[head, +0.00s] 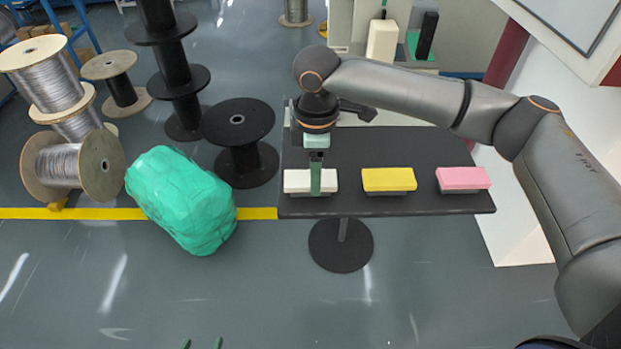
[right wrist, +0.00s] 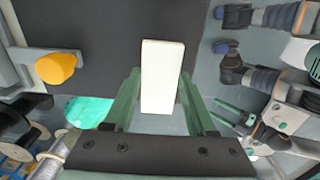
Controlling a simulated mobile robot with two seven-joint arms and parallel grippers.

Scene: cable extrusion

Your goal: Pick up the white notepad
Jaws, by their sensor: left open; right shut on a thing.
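The white notepad (head: 296,180) lies at the left end of the dark table, near its front edge. My right gripper (head: 316,184) reaches down over it and is shut on it, with one green finger in front of the pad. In the right wrist view the notepad (right wrist: 162,75) stands between the two green fingers. Whether it is clear of the tabletop I cannot tell.
A yellow pad (head: 388,179) and a pink pad (head: 462,178) lie to the right on the table (head: 440,150). A green wrapped bundle (head: 182,200) sits on the floor left of the table. Cable reels (head: 238,125) stand behind it. The front floor is clear.

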